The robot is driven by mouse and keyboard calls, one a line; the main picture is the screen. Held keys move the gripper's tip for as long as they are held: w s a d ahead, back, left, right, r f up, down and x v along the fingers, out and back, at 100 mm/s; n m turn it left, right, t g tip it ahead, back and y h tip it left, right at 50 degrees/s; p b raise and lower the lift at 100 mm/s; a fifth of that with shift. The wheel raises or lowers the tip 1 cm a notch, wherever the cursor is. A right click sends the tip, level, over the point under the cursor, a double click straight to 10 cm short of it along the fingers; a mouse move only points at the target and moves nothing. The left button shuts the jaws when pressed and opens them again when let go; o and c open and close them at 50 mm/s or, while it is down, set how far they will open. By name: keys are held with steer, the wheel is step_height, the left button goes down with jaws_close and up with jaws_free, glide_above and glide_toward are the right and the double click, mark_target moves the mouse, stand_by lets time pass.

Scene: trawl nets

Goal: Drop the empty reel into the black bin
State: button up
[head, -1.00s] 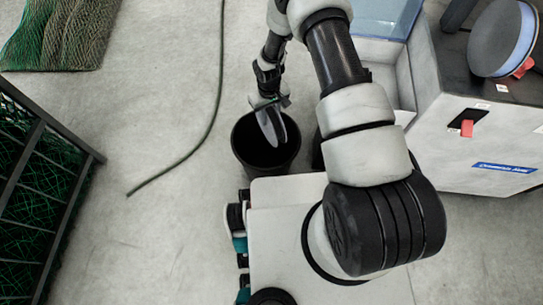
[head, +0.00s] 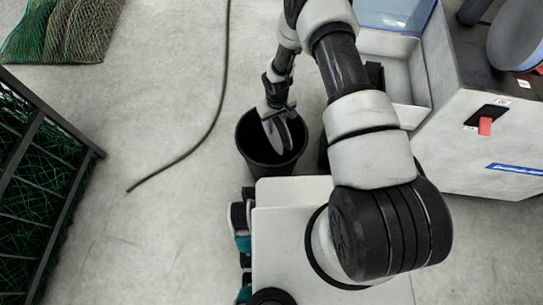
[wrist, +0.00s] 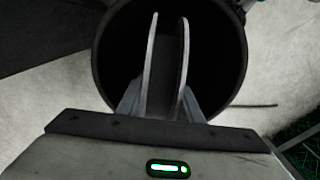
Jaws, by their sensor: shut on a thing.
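The empty reel (head: 271,131) shows as two pale grey flanges with a dark core between them, and no line is visible on it. In the wrist view the reel (wrist: 151,65) stands on edge between my gripper's fingers. My gripper (head: 276,110) is shut on the reel and points down over the black bin. The black bin (head: 244,148) stands upright on the floor, with its round mouth open. In the wrist view the bin's rim (wrist: 243,50) surrounds the reel, which is over or within the mouth. The bin's bottom is too dark to make out.
A grey machine (head: 470,150) with a red switch and a pale open tray (head: 405,90) stands to the right. A dark hose (head: 213,125) lies on the floor to the left. A metal cage (head: 40,190) with green net is at far left. Floor between is clear.

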steer(key=o, duration=1.3)
steer(key=shift+o, duration=0.2)
steer(key=shift+r, duration=0.1)
step_height(320, 180, up, 17)
steer(key=p, duration=0.4)
steer(key=shift+r+p, duration=0.2)
steer(key=shift+p, duration=0.15)
